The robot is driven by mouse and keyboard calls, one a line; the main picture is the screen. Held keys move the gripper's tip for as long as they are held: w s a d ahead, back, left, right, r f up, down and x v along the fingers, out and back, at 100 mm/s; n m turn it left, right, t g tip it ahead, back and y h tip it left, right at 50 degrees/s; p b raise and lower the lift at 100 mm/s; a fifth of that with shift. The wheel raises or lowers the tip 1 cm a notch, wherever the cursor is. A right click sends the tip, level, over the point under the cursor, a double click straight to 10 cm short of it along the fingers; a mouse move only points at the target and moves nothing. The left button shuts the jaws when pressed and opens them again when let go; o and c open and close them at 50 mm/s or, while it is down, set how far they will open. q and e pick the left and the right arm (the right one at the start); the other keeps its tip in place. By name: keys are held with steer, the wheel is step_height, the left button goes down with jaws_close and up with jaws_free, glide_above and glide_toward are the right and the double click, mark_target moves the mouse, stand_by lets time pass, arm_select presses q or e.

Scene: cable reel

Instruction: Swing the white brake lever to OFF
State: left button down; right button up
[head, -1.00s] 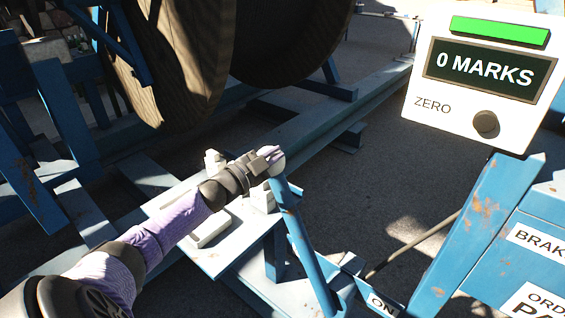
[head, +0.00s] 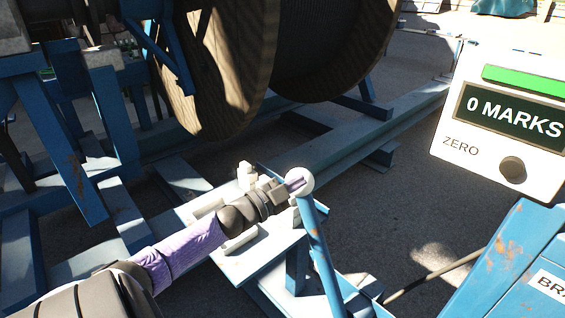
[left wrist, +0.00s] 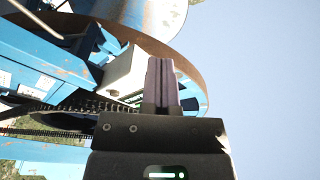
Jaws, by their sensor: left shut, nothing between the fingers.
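The brake lever is a blue bar (head: 318,240) with a round white knob (head: 306,180) on its top end, leaning up and left in the head view. Its lower end runs off the bottom of the picture. My left gripper (head: 293,186) is shut and empty, its fingertips against or just in front of the knob's left side; I cannot tell whether they touch. The shut fingers also show in the left wrist view (left wrist: 163,84), where I cannot make out the knob. The ON label is out of view. My right gripper is not in view.
A white counter box (head: 500,125) reading 0 MARKS stands at the right above a blue cabinet (head: 510,260). Large wooden reels (head: 225,70) stand behind on a blue frame (head: 405,115). A pale bench with white blocks (head: 248,177) lies under my left forearm.

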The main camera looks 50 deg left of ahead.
arm_select(q)
steer(key=s, duration=0.4)
steer(key=shift+s+a+f+p, duration=0.2)
steer(key=shift+s+p, duration=0.05)
steer(key=shift+p, duration=0.05)
steer(key=s+d+f+n+g+y+b, duration=0.1)
steer(key=s+f+n+g+y+b, duration=0.25)
steer(key=f, duration=1.05)
steer(key=s+d+f+n+g+y+b, duration=0.1)
steer(key=s+f+n+g, duration=0.4)
steer(key=f, duration=0.8)
steer(key=s+d+f+g+h+b, duration=0.1)
steer(key=s+d+f+g, duration=0.4)
steer(key=s+d+f, duration=0.4)
steer(key=s+d+f+g+h+b, duration=0.1)
steer(key=s+d+f+g, duration=0.4)
steer(key=s+d+f, duration=0.5)
steer(key=s+f+b, duration=0.1)
steer(key=s+f, duration=0.1)
steer(key=s, duration=0.5)
steer(key=shift+f+b, duration=0.2)
steer(key=shift+b, duration=0.1)
